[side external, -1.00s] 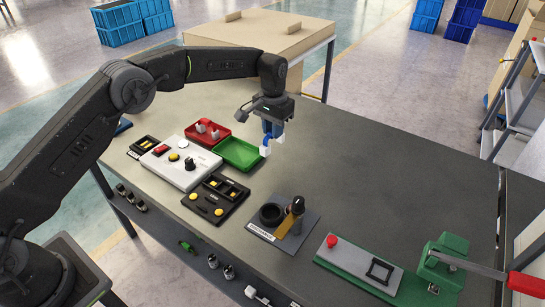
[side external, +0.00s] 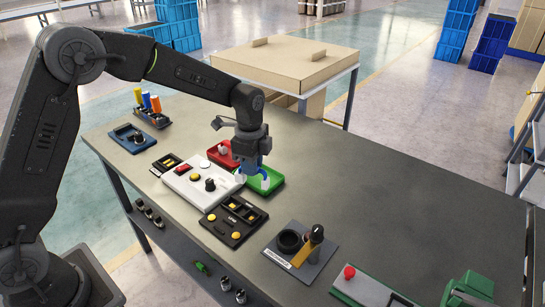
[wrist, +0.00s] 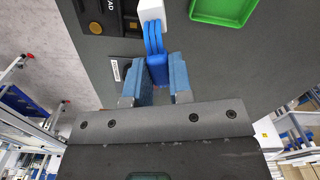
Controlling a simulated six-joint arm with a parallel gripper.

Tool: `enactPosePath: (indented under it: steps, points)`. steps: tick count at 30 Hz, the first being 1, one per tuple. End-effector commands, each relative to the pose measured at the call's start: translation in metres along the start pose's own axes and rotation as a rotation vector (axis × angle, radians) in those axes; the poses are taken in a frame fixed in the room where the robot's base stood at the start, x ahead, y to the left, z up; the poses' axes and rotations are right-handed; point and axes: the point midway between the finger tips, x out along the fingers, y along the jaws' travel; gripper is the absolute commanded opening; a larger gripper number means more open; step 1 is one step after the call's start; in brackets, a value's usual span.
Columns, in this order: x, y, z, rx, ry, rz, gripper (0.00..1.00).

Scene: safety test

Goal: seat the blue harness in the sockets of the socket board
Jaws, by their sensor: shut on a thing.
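My gripper (side external: 252,172) is shut on the blue harness (side external: 265,183), above the green tray's left side and beside the white panel. The wrist view shows the blue harness (wrist: 157,62) between my two fingertips (wrist: 160,82), with a white plug (wrist: 150,10) at its far end. In the side view a white plug (side external: 239,178) hangs at the left of the fingers. The black board with yellow-marked sockets and yellow buttons (side external: 233,221), which looks like the socket board, lies nearer the camera. Its corner (wrist: 112,20) shows in the wrist view. The harness looks clear of the board.
The green tray (side external: 275,186) and a red tray (side external: 211,154) stand by the white panel (side external: 185,189). A grey plate (side external: 318,248) with a black ring and upright handle lies at the right. A green fixture (side external: 468,290) is farther right. The back right of the table is clear.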

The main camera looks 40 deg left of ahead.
Motion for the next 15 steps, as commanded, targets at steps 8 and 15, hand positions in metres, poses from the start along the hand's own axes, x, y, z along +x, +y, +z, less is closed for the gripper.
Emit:
enactPosePath:
  steps: [8, 15]
  points:
    - [0.0, 0.034, 0.019, 0.273, 0.0, 0.001, 0.0]
    - [0.009, 0.038, 0.021, 0.31, 0.0, 0.003, 0.0]
